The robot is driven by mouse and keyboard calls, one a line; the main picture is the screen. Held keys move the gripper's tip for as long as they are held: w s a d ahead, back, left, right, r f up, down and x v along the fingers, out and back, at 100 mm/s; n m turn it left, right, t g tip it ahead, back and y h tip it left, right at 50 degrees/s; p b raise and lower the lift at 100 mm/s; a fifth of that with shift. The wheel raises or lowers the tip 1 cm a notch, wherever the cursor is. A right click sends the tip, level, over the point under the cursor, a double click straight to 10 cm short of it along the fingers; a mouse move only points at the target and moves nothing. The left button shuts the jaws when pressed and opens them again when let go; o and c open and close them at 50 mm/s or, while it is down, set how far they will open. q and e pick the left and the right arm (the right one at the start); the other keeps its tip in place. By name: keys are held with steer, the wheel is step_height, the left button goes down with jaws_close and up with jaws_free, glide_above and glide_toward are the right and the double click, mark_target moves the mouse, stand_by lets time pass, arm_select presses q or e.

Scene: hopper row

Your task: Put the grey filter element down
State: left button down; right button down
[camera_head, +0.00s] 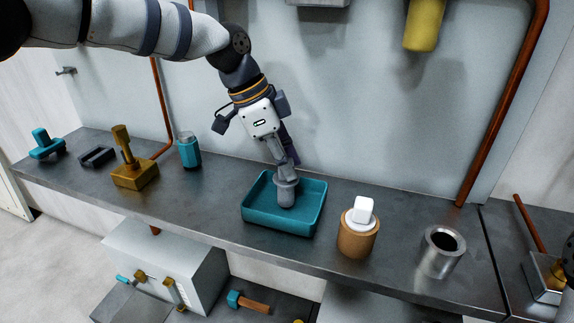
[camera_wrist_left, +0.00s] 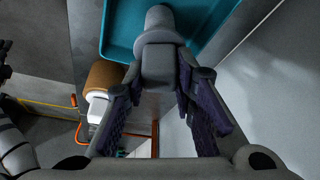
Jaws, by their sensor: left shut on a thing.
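The grey filter element (camera_head: 287,191), a stepped cylinder with a wider collar, is upright within the walls of a teal tray (camera_head: 259,215) on the dark metal bench. I cannot tell whether its lower end touches the tray floor. My left gripper (camera_head: 285,166) comes down from above and is shut on its upper part. In the left wrist view, the two purple-padded fingers of the left gripper (camera_wrist_left: 168,82) flank the grey filter element (camera_wrist_left: 159,45), with the teal tray (camera_wrist_left: 118,32) behind it. My right gripper is not in view.
Right of the tray stand a brown cylinder (camera_head: 356,241) with a white block (camera_head: 361,210) on top and an open metal cup (camera_head: 440,253). To the left are a teal jar (camera_head: 189,152), a brass block with handle (camera_head: 133,173) and smaller parts. A wall panel rises behind.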

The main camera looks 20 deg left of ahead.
arm_select(q)
steer(key=shift+f, duration=0.45)
steer(key=c, duration=1.3)
jaws_free()
steer(key=shift+f, duration=0.15)
steer(key=shift+c, duration=0.2)
steer(key=v, duration=1.2)
